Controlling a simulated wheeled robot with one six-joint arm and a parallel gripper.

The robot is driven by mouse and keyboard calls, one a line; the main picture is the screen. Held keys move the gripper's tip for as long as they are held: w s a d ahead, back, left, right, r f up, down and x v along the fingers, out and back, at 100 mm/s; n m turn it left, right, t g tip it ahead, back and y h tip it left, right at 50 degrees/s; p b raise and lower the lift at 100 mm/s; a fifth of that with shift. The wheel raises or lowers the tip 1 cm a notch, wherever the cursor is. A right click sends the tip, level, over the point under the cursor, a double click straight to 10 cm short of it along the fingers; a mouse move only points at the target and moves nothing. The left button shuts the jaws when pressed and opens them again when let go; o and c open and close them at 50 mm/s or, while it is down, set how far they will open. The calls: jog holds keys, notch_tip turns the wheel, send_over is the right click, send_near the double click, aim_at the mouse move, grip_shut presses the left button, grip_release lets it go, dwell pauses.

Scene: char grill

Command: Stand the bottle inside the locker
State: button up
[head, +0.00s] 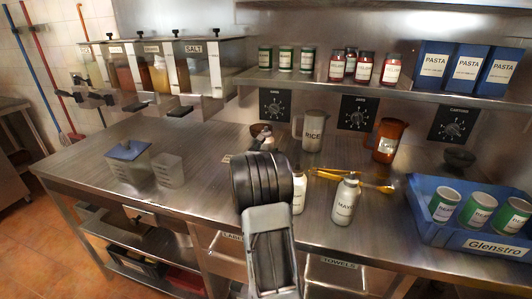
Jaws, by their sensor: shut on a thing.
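A white bottle with a dark-lettered label (344,202) stands upright on the steel counter, right of my arm. A second pale bottle (299,192) shows just beside my arm, which hides most of it. My dark ribbed arm link rises in the middle of the view and covers the counter behind it. My gripper's fingers are hidden behind it, so I cannot see what they hold. I cannot make out a locker in this view.
A blue crate (470,241) with several cans stands at the right. Clear tubs (168,170) stand at left. A shelf (330,87) with jars runs above.

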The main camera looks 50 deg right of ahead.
jog(key=shift+f+b, duration=0.15)
jog(key=shift+b, duration=0.3)
jog(key=o, duration=1.2)
jog(key=shift+c, duration=0.2)
